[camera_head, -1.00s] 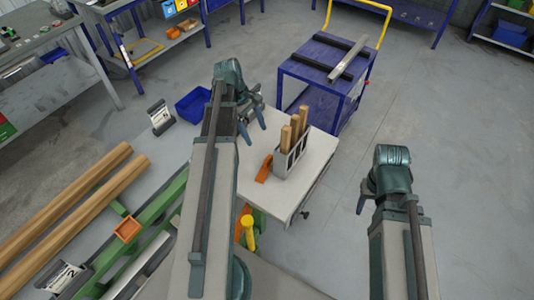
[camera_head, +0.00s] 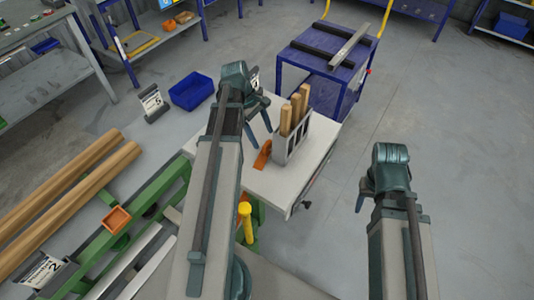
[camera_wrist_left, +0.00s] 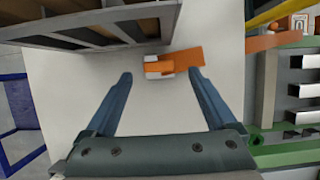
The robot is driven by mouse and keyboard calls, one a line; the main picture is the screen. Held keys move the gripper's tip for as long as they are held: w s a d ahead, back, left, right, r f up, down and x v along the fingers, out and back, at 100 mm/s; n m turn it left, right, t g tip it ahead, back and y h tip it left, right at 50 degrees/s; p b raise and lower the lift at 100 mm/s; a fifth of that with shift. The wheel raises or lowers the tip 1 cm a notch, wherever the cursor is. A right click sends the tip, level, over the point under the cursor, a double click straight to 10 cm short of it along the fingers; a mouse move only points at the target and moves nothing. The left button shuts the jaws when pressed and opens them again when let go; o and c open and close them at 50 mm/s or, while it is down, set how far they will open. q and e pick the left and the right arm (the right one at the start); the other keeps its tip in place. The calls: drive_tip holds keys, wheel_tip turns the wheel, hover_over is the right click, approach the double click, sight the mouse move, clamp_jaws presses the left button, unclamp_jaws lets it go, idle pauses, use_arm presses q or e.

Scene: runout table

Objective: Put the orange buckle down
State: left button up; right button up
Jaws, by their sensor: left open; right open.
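The orange buckle (camera_head: 263,155) lies on the pale top of a small table (camera_head: 275,188), beside a grey holder (camera_head: 290,145) with upright wooden pieces. In the left wrist view the orange buckle (camera_wrist_left: 188,58) has a whitish part at one end and lies just beyond the fingertips. My left gripper (camera_head: 259,134) is open and empty over the table; both fingers show apart in the left wrist view (camera_wrist_left: 160,75). My right gripper (camera_head: 362,203) is open, off to the right above bare floor, well away from the buckle.
A blue cart (camera_head: 330,65) stands behind the table and a blue bin (camera_head: 191,90) lies on the floor to the left. A green frame (camera_head: 150,195) with an orange tray (camera_head: 117,219) and long wooden poles (camera_head: 70,190) fill the left. The right floor is clear.

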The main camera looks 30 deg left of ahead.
sight(266, 143)
use_arm(q)
drive_tip(key=b+x, duration=0.4)
drive_tip(key=x, duration=0.1)
drive_tip(key=shift+w+f+b, duration=0.1)
drive_tip(key=shift+b, duration=0.3)
drive_tip(key=shift+c, duration=0.2)
clamp_jaws()
